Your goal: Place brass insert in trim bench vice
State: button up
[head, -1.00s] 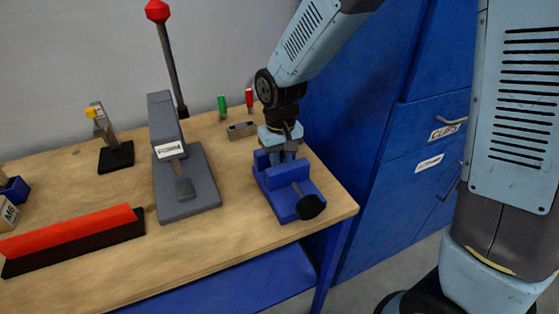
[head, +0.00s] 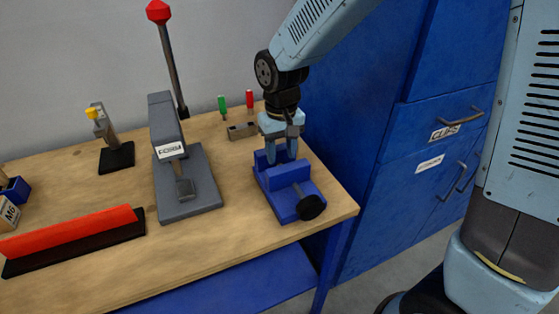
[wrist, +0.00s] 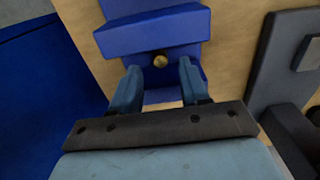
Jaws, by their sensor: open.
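The trim bench vice (head: 290,196) is blue with a black knob and stands near the right front corner of the bench. It also fills the upper middle of the wrist view (wrist: 150,32). The brass insert (wrist: 160,60) shows there as a small round gold end at the vice's jaw gap, close against the jaw block; how deep it sits is not visible. My gripper (head: 281,149) is above the vice, fingers pointing down. In the wrist view my gripper (wrist: 160,66) is open, with one finger on each side of the insert and clear space between. The insert cannot be made out in the head view.
A grey press (head: 184,190) with a red-knobbed lever stands left of the vice. A small grey block (head: 242,132) and green (head: 222,106) and red (head: 250,99) pieces are behind. Blue cabinets (head: 420,130) rise close on the right. Bare bench lies in front of the press.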

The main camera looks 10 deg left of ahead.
notch_tip(320, 180, up, 8)
jog(key=s+d+r+m+t, duration=0.15)
jog(key=d+r, duration=0.25)
jog(key=d, duration=0.5)
jog(key=d+r+m+t, duration=0.1)
jog(key=d+r+m, duration=0.1)
jog(key=d+r, duration=0.5)
jog(key=s+d+m+t, duration=0.2)
jog(key=s+d, duration=0.7)
jog(key=d, duration=0.5)
jog(key=shift+s+d+m+t, duration=0.2)
jog(key=shift+m+t, duration=0.15)
jog(key=shift+t, duration=0.2)
